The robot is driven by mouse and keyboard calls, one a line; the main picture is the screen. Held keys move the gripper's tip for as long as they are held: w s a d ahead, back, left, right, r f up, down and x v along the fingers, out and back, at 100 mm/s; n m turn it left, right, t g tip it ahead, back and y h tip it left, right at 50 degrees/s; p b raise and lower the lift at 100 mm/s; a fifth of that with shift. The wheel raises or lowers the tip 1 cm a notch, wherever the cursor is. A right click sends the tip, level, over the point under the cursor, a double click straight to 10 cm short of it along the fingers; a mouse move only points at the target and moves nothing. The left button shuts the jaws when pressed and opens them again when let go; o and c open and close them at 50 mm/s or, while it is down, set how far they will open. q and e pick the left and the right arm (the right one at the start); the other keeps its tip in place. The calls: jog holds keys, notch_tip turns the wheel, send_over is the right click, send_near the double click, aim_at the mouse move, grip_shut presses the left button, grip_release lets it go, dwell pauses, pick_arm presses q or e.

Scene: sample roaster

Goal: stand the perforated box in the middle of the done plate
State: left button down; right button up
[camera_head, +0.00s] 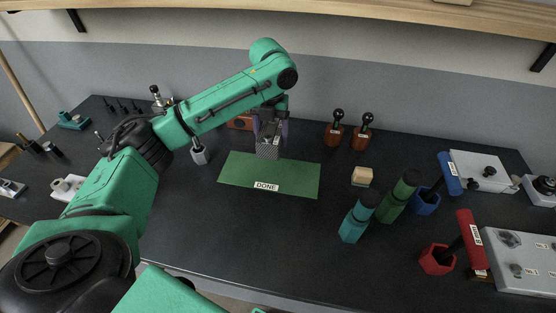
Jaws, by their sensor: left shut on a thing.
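The done plate is a flat green rectangle (240,178) with a white label reading DONE along its front edge, lying on the dark table. The perforated box (267,151) is a small grey, patterned block over the back middle part of the plate. My left gripper (269,136) points down and is shut on the box from above. I cannot tell whether the box touches the plate or hangs just above it. The box's upper part is hidden by the gripper. My right gripper is not in view.
Two brown bottles with black knobs (335,130) stand behind the plate at right. A tan block (362,176), a teal cylinder (354,222) and a green cylinder (393,202) stand to its right. A grey-tipped item (199,155) stands left of the plate. The front middle table is clear.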

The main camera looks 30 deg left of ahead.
pick_arm(q)
jog(key=f, duration=0.2)
jog(key=s+f+p, duration=0.1)
jog(key=f, duration=0.1)
jog(key=shift+f, duration=0.25)
notch_tip(320, 180, down, 4)
jog(key=shift+w+f+p, duration=0.15)
jog(key=shift+f+p, duration=0.1)
jog(key=shift+p, duration=0.1)
jog(key=shift+f, duration=0.3)
jog(key=shift+r, duration=0.1)
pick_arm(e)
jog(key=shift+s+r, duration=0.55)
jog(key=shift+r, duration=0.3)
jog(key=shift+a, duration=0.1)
pick_arm(q)
grip_release()
